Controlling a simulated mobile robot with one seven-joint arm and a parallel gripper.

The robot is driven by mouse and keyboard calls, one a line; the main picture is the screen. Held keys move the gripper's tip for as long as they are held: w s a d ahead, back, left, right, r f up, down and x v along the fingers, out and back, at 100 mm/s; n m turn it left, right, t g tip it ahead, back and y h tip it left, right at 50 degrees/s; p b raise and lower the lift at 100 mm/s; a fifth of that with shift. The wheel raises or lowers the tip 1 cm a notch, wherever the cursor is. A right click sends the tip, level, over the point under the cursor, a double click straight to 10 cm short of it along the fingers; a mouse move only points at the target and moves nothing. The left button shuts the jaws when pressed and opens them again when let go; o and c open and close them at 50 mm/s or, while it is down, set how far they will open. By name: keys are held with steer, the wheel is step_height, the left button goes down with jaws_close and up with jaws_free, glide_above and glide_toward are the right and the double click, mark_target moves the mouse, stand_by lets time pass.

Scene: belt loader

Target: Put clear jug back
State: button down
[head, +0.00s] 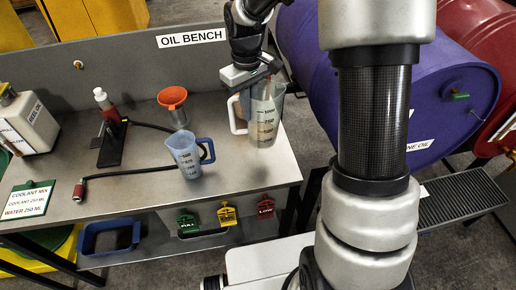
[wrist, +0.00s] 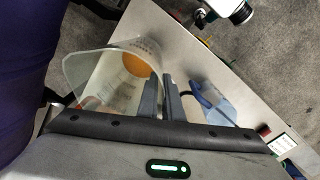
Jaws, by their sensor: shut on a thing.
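The clear jug (head: 265,118) has dark volume marks and a white handle. In the head view it hangs upright in my gripper (head: 248,84) at the right end of the oil bench. I cannot tell whether its base touches anything. In the wrist view the clear jug (wrist: 95,82) lies left of the two close fingers of my gripper (wrist: 162,92), with its wide rim toward the camera. My gripper is shut on the jug; the exact contact on its handle or wall is partly hidden.
A blue-handled jug (head: 186,155) stands on the bench (head: 245,176) nearby. An orange funnel (head: 173,97), a red-and-black hand pump (head: 110,130) and a white can (head: 28,122) stand further left. A purple drum (head: 445,88) lies close on the right.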

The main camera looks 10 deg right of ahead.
step_height(320, 180, down, 10)
steer(key=shift+w+r, duration=0.15)
steer(key=shift+r, duration=0.05)
steer(key=shift+a, duration=0.1)
steer(key=shift+f, duration=0.2)
steer(key=c, duration=1.9)
jaws_free()
steer(key=shift+r, duration=0.1)
